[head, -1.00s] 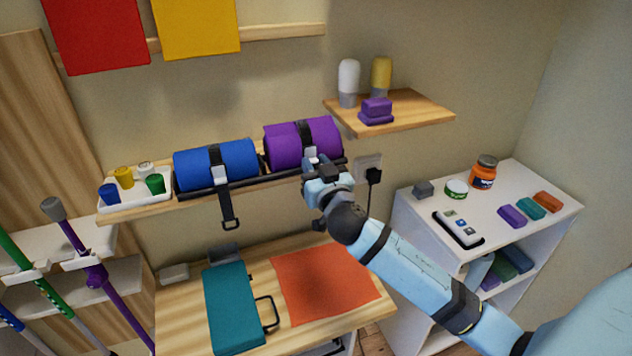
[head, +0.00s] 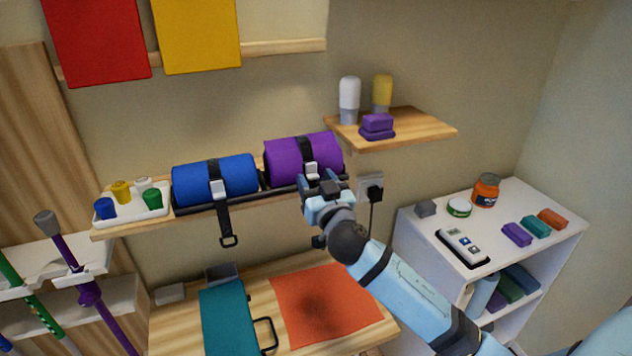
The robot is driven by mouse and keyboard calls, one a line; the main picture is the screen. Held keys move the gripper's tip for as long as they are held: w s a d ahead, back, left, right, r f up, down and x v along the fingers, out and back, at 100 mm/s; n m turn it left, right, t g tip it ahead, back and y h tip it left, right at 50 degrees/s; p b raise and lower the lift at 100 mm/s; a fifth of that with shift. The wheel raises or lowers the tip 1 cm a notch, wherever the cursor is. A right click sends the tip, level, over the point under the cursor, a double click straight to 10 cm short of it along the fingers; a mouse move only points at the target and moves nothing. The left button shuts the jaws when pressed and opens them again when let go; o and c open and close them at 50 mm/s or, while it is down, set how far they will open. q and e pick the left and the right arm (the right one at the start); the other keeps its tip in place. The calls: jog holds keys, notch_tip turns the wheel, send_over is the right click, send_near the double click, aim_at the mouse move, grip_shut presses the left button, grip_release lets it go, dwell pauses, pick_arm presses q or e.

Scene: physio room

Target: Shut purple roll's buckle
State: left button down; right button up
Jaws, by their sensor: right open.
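The purple roll (head: 283,154) lies in a dark cradle on the wall shelf, right of the blue roll. A black strap (head: 307,149) runs over it, with a pale buckle (head: 312,169) on its front. No loose strap end hangs below this buckle, as far as I can see. My right gripper (head: 319,181) is open just below and in front of the buckle, its fingertips close to it; I cannot tell whether they touch. The blue roll (head: 238,174) has a similar strap and buckle (head: 217,188), with a strap end hanging down. My left gripper is out of view.
A small shelf (head: 425,133) with bottles and purple blocks is at the upper right. A white tray of cups (head: 133,213) stands left of the rolls. A table (head: 266,286) with a teal case (head: 229,317) is below. A white cabinet (head: 420,247) stands at the right.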

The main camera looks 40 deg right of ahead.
jog(key=b+v, duration=0.3)
jog(key=v, duration=1)
jog(key=shift+s+b, duration=0.35)
jog(key=shift+s, duration=0.05)
jog(key=shift+a+f, duration=0.1)
jog(key=s+a+f+n+g+y+p, duration=0.2)
jog(key=a+f+g+y+p, duration=0.1)
jog(key=f, duration=0.6)
jog(key=s+a+f+n+g+y+p, duration=0.15)
jog(key=a+f, duration=0.25)
jog(key=f, duration=0.4)
jog(key=s+a+f+n+g+y+p, duration=0.1)
jog(key=s+a+f+g, duration=0.1)
jog(key=s+f, duration=0.3)
jog(key=s+a+f+n+g+y+p, duration=0.1)
jog(key=s+a+f+g+y+p, duration=0.1)
jog(key=s+a+f, duration=0.2)
notch_tip(320, 180, down, 3)
jog(key=shift+s+a+f, duration=0.2)
jog(key=shift+s+a, duration=0.2)
jog(key=shift+s, duration=0.1)
jog(key=shift+y, duration=0.25)
